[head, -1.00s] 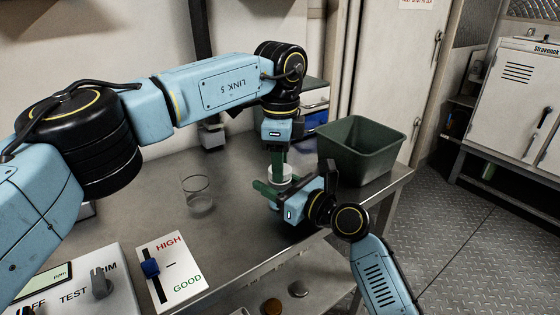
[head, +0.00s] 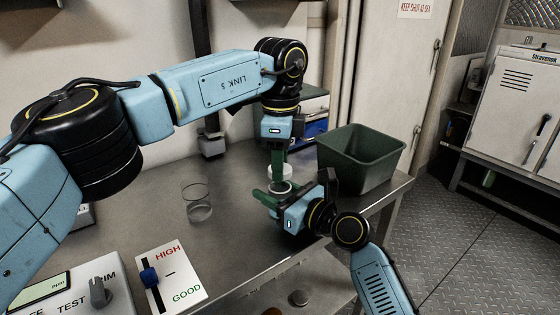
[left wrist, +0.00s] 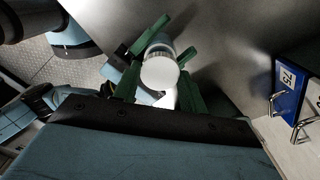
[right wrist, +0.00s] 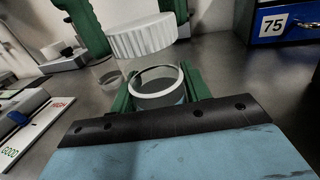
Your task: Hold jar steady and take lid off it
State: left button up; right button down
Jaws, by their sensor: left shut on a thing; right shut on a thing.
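The clear jar (head: 282,188) is upright near the table's right side, its open rim (right wrist: 170,72) showing in the right wrist view. My right gripper (head: 279,192) is shut around the jar. The white ridged lid (right wrist: 142,36) is above the jar mouth and apart from it. My left gripper (head: 279,168) points down from above and is shut on the lid. In the left wrist view the lid's flat top (left wrist: 160,73) sits between the green fingers and hides most of the jar.
An empty clear glass (head: 198,207) stands on the table to the left. A dark green bin (head: 352,163) stands close on the right. A control panel with a HIGH/GOOD slider (head: 170,277) is at front left. Drawers with a blue front (right wrist: 283,22) stand behind.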

pick_arm(q)
jog(key=shift+r, duration=2)
pick_arm(e)
jog(key=c, duration=0.6)
grip_release()
jog(key=shift+d, duration=0.1)
